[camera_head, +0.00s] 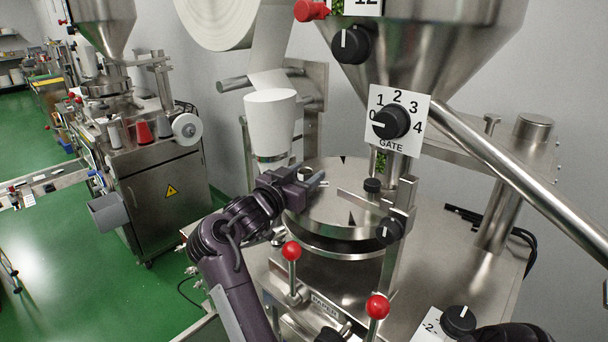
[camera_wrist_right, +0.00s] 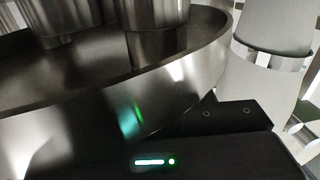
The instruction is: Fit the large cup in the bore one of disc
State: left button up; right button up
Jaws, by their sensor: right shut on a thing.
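The round steel disc (camera_head: 325,210) lies on the machine in the middle of the head view, with a flat shiny top and a thick rim. In the right wrist view its polished rim (camera_wrist_right: 170,90) fills much of the picture. Bore one is not clearly visible.
A gate dial (camera_head: 391,122) and hopper hang above the disc. Red-knobbed levers (camera_head: 291,251) stand in front.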

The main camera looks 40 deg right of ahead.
jog(key=o, duration=1.1)
jog(key=shift+a+f, duration=0.2)
jog(key=shift+f, duration=0.15)
jog(key=shift+r, duration=0.1)
